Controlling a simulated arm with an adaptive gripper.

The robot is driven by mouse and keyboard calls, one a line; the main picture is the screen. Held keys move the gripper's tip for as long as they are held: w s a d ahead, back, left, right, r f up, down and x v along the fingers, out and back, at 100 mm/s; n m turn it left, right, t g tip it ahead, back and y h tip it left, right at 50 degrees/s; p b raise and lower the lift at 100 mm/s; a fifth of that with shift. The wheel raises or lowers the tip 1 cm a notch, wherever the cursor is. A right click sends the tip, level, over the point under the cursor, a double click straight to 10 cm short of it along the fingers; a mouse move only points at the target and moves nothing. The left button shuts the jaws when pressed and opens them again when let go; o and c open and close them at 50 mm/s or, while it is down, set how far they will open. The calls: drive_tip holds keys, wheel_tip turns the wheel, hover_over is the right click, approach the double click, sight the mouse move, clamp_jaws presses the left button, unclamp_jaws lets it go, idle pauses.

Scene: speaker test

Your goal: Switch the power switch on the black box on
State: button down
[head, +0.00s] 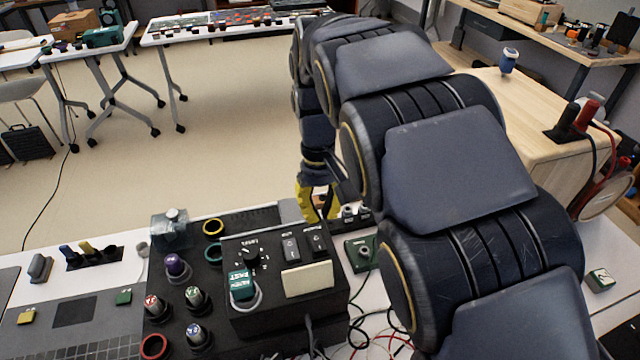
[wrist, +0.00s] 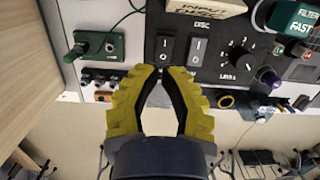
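The black box (head: 270,315) stands on the bench at lower centre in the head view. Its panel has two rocker switches: one beside the dial (head: 291,248) and one nearer the panel's right edge (head: 316,241). In the wrist view they are the greyer switch (wrist: 197,51) and the darker switch (wrist: 166,48). Their labels are too small to read, so I cannot tell which is power. My gripper (wrist: 161,70) has yellow ribbed fingers, its tips close together just below the darker switch in the picture. Contact is unclear. Nothing is visibly held. In the head view my arm partly hides the gripper.
A dial (head: 250,255), a teal button (head: 241,286) and a pale plate (head: 307,280) share the panel. Several coloured knobs stand to its left. A green module (head: 361,253) with loose wires lies to the right. A wooden cabinet (wrist: 28,70) borders the left in the wrist view.

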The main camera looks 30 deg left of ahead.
sight(323, 245)
drive_tip(key=shift+s+d+f, duration=0.15)
drive_tip(key=shift+f, duration=1.25)
drive_tip(key=shift+s+d+f, duration=0.1)
drive_tip(key=shift+f, duration=1.25)
drive_tip(key=shift+f, duration=0.1)
drive_tip(key=shift+s+d+f, duration=0.1)
drive_tip(key=shift+s+f, duration=0.05)
drive_tip(key=shift+d+f+t+y, duration=0.1)
drive_tip(key=shift+f+t+y, duration=0.2)
drive_tip(key=shift+t+y, duration=0.4)
drive_tip(key=shift+w+a+r, duration=0.2)
drive_tip(key=shift+w+a, duration=0.4)
drive_tip(key=shift+w, duration=0.05)
